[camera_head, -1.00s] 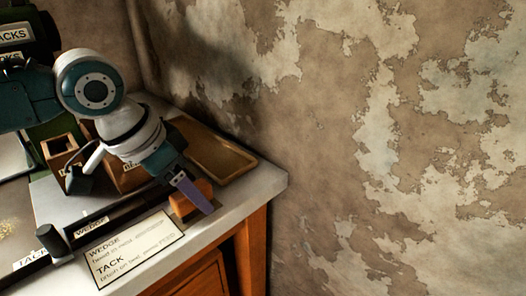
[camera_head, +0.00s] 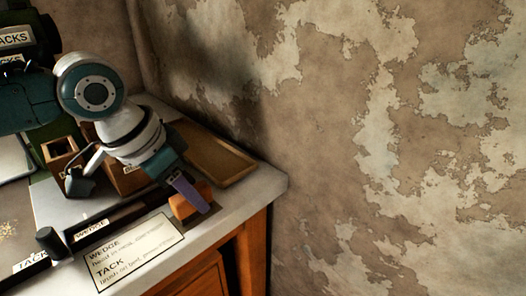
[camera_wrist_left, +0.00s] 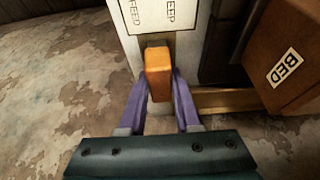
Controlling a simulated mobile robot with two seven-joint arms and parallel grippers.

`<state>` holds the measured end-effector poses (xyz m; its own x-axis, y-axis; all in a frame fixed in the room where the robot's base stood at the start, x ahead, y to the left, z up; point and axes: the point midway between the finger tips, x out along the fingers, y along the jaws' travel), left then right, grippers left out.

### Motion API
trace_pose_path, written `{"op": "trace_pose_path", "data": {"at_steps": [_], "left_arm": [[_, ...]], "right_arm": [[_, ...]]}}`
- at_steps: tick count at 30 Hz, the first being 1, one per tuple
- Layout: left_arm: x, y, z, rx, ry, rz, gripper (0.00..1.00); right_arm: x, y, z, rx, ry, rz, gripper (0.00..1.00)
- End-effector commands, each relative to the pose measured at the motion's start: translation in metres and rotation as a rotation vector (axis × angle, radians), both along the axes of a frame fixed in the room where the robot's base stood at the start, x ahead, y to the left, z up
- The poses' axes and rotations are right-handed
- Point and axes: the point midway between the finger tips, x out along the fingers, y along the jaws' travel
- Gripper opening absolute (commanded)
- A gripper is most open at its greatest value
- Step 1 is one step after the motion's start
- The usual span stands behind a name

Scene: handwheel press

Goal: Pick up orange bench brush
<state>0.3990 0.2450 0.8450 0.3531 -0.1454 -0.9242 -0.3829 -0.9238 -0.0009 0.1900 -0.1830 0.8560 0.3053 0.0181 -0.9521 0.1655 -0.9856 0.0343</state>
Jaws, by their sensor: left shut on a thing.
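The orange bench brush (camera_head: 181,207) is a small block at the front right corner of the bench, partly hidden by my left gripper (camera_head: 191,194). In the left wrist view the brush (camera_wrist_left: 158,70) shows as an orange block between the purple fingers of my left gripper (camera_wrist_left: 158,84). The fingers are shut on it, one on each side. I cannot tell whether its underside touches the bench top. My right gripper is in neither view.
A label card (camera_head: 135,252) lies at the bench's front edge. A shallow brown tray (camera_head: 228,168) is behind the gripper, near the wall. A wooden box marked BED (camera_wrist_left: 290,50) stands close by. Beyond the bench corner is open space beside the peeling wall (camera_head: 400,150).

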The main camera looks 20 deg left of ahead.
Motion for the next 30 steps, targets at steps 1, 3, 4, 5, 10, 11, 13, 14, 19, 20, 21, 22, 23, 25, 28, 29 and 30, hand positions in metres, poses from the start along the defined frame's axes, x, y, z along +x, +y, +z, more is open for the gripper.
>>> {"op": "trace_pose_path", "data": {"at_steps": [1, 3, 4, 5, 10, 11, 13, 14, 19, 20, 21, 22, 23, 25, 28, 29, 30], "left_arm": [[0.001, 0.000, 0.003, 0.000, -0.002, 0.000, 0.00], [0.001, 0.000, 0.009, -0.001, -0.004, -0.001, 0.00], [0.001, 0.000, 0.012, -0.001, -0.004, 0.000, 0.00], [0.001, 0.000, 0.016, -0.001, -0.004, 0.000, 0.00], [0.001, 0.001, 0.051, 0.000, -0.006, -0.001, 0.00], [0.002, 0.000, 0.060, 0.000, -0.007, -0.001, 0.00], [0.002, 0.001, 0.082, 0.001, -0.008, -0.001, 0.00], [0.002, 0.000, 0.092, 0.001, -0.008, -0.002, 0.00], [0.002, 0.000, 0.143, 0.001, -0.008, -0.001, 0.00], [0.002, 0.000, 0.150, 0.000, -0.007, -0.001, 0.00], [0.002, 0.000, 0.159, -0.001, -0.006, 0.001, 0.00], [0.002, 0.000, 0.166, -0.001, -0.007, 0.001, 0.00], [0.001, 0.000, 0.171, -0.001, -0.005, -0.001, 0.00], [0.001, 0.000, 0.183, 0.000, -0.004, -0.001, 0.00], [0.001, 0.000, 0.194, -0.002, -0.003, 0.001, 0.00], [0.001, 0.000, 0.196, -0.002, -0.003, 0.001, 0.00], [0.001, 0.000, 0.198, -0.002, -0.003, 0.001, 0.00]], "right_arm": [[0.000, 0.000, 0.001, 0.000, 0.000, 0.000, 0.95], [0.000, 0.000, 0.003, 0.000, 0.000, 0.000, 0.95], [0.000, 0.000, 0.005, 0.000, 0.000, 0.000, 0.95], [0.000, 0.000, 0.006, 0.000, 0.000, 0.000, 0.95], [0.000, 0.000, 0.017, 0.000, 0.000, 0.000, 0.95], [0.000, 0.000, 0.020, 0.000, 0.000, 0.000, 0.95], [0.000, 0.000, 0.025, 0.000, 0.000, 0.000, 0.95], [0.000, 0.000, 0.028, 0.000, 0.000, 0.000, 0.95], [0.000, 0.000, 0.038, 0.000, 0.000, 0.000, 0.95], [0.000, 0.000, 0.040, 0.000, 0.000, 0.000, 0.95], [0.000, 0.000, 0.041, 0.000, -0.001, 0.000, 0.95], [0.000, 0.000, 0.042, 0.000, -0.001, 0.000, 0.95], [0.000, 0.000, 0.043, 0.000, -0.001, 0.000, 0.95], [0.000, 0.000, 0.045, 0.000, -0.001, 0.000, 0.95], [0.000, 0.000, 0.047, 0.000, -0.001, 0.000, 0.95], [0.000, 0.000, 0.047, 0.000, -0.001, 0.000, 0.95], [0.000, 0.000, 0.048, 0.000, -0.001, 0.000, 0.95]]}}
